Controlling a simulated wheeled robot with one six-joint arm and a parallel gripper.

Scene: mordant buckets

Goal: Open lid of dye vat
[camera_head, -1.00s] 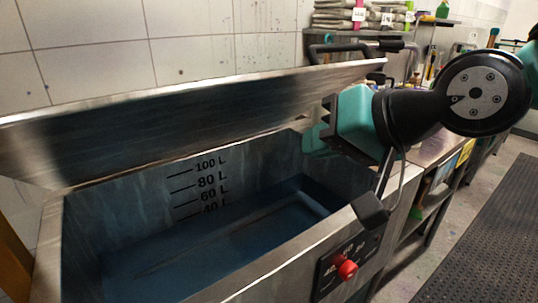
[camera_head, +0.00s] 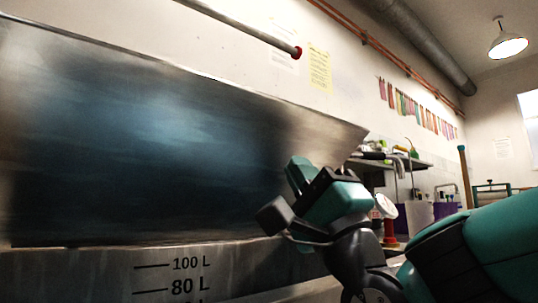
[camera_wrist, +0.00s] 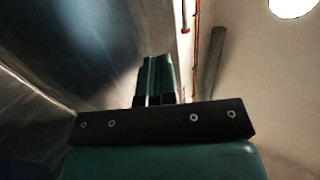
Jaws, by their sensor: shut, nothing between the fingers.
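The dye vat's lid (camera_head: 150,140) stands steeply raised, its dark, blue-stained metal underside facing me. It also shows along the left of the wrist view (camera_wrist: 75,40). Below it is the vat's inner back wall (camera_head: 90,275) with 100 L and 80 L marks; the rest of the vat is out of frame. My gripper (camera_head: 298,170) is in front of the lid's lower right part, pointing up. In the wrist view its green fingers (camera_wrist: 154,75) are together and empty. I cannot tell whether it touches the lid. The lid's handle is not visible.
A horizontal pipe with a red end (camera_head: 245,28) runs above the lid. A shelf (camera_head: 410,160) with tools, a red-and-white spool (camera_head: 388,220) and purple containers (camera_head: 443,210) are to the right. Open air lies above and right of my gripper.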

